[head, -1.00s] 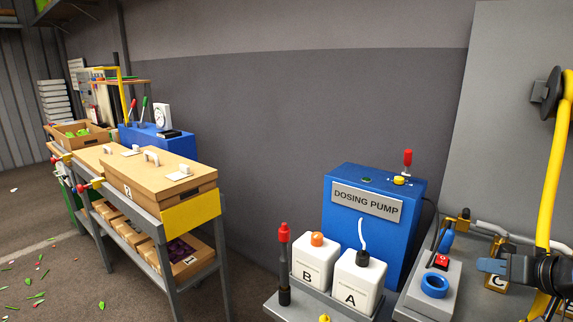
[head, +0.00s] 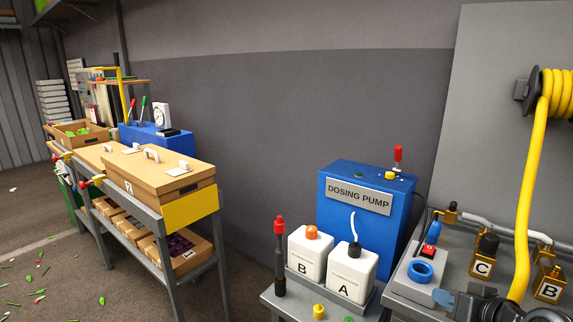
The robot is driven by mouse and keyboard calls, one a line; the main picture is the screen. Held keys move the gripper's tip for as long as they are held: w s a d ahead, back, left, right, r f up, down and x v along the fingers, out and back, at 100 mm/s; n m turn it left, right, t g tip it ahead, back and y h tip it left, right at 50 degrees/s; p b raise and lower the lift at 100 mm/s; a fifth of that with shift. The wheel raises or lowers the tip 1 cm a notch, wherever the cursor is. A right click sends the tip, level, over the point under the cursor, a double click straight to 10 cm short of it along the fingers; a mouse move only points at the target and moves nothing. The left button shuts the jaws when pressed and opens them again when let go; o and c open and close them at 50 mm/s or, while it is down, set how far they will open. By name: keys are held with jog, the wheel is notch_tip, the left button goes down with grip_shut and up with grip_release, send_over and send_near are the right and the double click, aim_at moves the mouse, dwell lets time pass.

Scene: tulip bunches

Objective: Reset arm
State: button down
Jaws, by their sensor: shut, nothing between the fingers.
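My gripper (head: 443,299) shows at the bottom right of the head view, with light-blue fingertips pointing left. The fingers are shut and hold nothing. They are in front of the grey bench unit, just below and right of the blue ring (head: 420,271). My black wrist is partly cut off by the lower edge of the picture.
A blue dosing pump (head: 348,225) stands behind white bottles B (head: 309,257) and A (head: 350,279). Brass valves labelled C (head: 481,268) and B (head: 549,290) are right of my gripper. A yellow hose (head: 529,190) hangs close by. A cart (head: 170,222) stands left.

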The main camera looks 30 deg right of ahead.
jog(key=s+a+f+n, duration=0.1)
jog(key=s+a+f, duration=0.25)
jog(key=a, duration=0.65)
jog(key=s+a+f, duration=0.2)
jog(key=s+a, duration=0.2)
jog(key=a, duration=0.5)
jog(key=s+a+r+n+t+y, duration=0.1)
jog(key=s+a+r+n+y, duration=0.1)
jog(key=s+a+r, duration=0.3)
jog(key=s+a+r+n+t+y, duration=0.1)
jog(key=s+a+r+n, duration=0.3)
jog(key=s, duration=0.7)
jog(key=shift+a+r+n+t+y, duration=0.4)
jog(key=shift+a+n+t, duration=0.1)
jog(key=shift+a+t, duration=0.2)
